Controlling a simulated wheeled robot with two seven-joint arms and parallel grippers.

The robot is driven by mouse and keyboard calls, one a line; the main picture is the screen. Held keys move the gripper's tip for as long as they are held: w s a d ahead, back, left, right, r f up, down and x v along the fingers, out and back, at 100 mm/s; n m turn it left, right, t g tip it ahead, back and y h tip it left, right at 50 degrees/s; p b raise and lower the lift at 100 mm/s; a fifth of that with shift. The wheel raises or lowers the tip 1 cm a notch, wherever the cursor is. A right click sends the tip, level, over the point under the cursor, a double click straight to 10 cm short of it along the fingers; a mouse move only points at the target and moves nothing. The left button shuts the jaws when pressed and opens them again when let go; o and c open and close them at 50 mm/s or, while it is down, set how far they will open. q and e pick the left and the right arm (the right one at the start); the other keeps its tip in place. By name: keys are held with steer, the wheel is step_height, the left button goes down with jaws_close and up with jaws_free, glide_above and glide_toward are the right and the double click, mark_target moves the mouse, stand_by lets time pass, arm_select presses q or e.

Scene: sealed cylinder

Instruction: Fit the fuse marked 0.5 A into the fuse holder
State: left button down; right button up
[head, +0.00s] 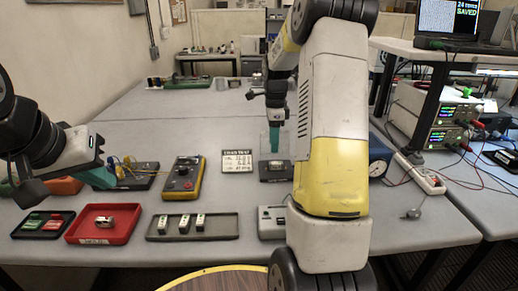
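A grey-green tray (225,232) at the front holds several small white pieces (185,222) that look like fuses in carriers; their markings are too small to read. A dark block (276,179) with a lighter top, perhaps the fuse holder, sits at the table's middle, with a clear panel behind it. My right gripper (275,150) points down with teal fingertips just above this block; whether it holds anything is unclear. My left gripper (105,180) is at the left, its teal fingers beside a dark board with yellow wires (138,176); its opening is unclear.
A red tray (75,233) with one small part and a black tray (20,231) with green and red pieces stand front left. A yellow meter (183,181), a label card (237,161) and a grey box (268,228) stand nearby. My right arm hides much of the right side.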

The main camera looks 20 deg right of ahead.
steer(key=s+a+r+n+t, duration=0.1)
steer(key=s+a+r+n, duration=0.35)
steer(key=s+r, duration=0.2)
steer(key=s+a+r+n+t, duration=0.25)
steer(key=s+r+n, duration=0.25)
steer(key=r, duration=0.3)
steer(key=s+a+n+t+y, duration=0.1)
steer(key=s+a+n, duration=0.2)
steer(key=s+n, duration=0.3)
steer(key=s+a+n+t+y, duration=0.1)
steer(key=s+a+n, duration=0.3)
steer(key=s, duration=0.5)
steer(key=shift+a+f+n+t, duration=0.25)
steer(key=shift+n+t, duration=0.1)
steer(key=shift+n, duration=0.6)
steer(key=shift+c, duration=0.4)
